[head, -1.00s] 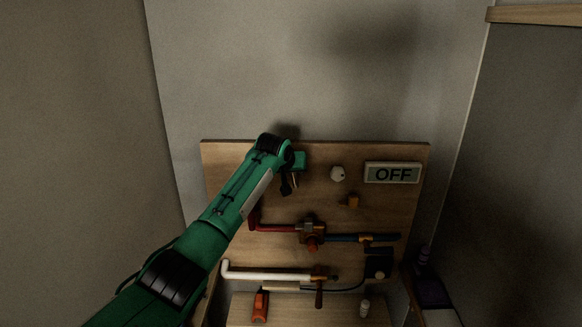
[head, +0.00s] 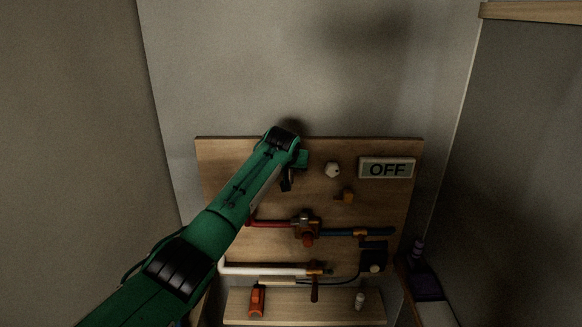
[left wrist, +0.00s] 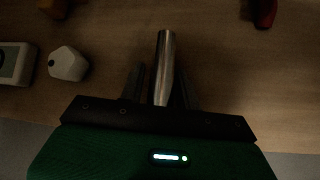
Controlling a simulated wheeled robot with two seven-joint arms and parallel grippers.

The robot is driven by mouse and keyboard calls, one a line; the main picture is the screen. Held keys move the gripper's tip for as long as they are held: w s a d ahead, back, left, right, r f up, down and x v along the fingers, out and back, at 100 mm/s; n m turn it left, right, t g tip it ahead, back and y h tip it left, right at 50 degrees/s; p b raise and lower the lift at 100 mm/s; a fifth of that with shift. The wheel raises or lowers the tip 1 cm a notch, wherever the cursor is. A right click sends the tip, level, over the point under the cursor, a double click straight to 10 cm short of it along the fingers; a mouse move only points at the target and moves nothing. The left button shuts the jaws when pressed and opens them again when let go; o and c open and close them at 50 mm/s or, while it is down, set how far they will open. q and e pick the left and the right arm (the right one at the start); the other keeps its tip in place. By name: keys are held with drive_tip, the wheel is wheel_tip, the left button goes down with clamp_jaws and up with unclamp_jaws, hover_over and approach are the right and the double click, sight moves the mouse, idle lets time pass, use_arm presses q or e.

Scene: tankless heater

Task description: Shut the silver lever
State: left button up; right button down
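The silver lever (left wrist: 165,62) shows in the left wrist view as a bare metal rod in front of the wooden board. My left gripper (left wrist: 162,80) has one dark finger on each side of it. A narrow gap shows on the lever's left side; the right finger is very close to it. In the head view my left gripper (head: 288,180) is at the upper left of the board, and my arm hides the lever there. My right gripper is in neither view.
The wooden board (head: 230,160) carries a white knob (head: 332,170), a display reading OFF (head: 387,168) and a small orange part (head: 347,196). Below are a red pipe (head: 272,223), a blue pipe (head: 340,232) and a white pipe (head: 265,269). An orange object (head: 257,300) stands on the lower ledge.

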use_arm(q)
drive_tip(key=shift+o, duration=1.1)
drive_tip(key=shift+s+r+b, duration=0.35)
drive_tip(key=shift+s+b, duration=0.05)
drive_tip(key=b+v, duration=0.5)
drive_tip(key=v, duration=0.7)
drive_tip(key=shift+s+r, duration=0.2)
drive_tip(key=shift+r, duration=0.1)
